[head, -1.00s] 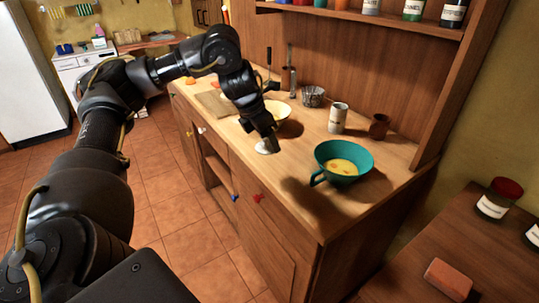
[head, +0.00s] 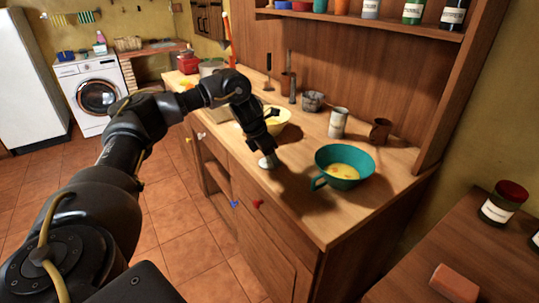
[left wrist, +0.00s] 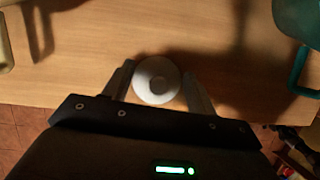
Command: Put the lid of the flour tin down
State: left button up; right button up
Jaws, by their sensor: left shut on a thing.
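My left gripper (head: 268,153) is shut on a small round pale lid (head: 267,163), near the counter's front edge. In the left wrist view the lid (left wrist: 157,80) sits between the two fingers of the left gripper (left wrist: 158,88), with the wooden counter below it. I cannot tell whether the lid touches the counter. A pale cylindrical tin (head: 338,123) stands upright towards the back of the counter, right of the gripper; its label is too small to read, so I cannot tell if it is the flour tin. My right gripper is not in view.
A teal bowl (head: 338,178) with yellow contents stands right of the lid. A yellowish bowl (head: 282,116) is partly behind my arm. A brown mug (head: 380,131) and a grey pot (head: 313,101) stand further back. Bare counter (head: 300,205) lies left of the teal bowl.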

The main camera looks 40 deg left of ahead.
aim_at(262, 164)
pick_arm(q)
jog(key=shift+f, duration=0.1)
jog(key=o, duration=1)
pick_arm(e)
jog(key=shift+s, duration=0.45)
pick_arm(q)
jog(key=shift+s+r, duration=0.1)
jog(key=shift+r, duration=0.45)
jog(key=p+v, duration=0.2)
jog(key=v, duration=0.9)
jog(key=shift+s+p, duration=0.1)
jog(key=shift+p, duration=0.2)
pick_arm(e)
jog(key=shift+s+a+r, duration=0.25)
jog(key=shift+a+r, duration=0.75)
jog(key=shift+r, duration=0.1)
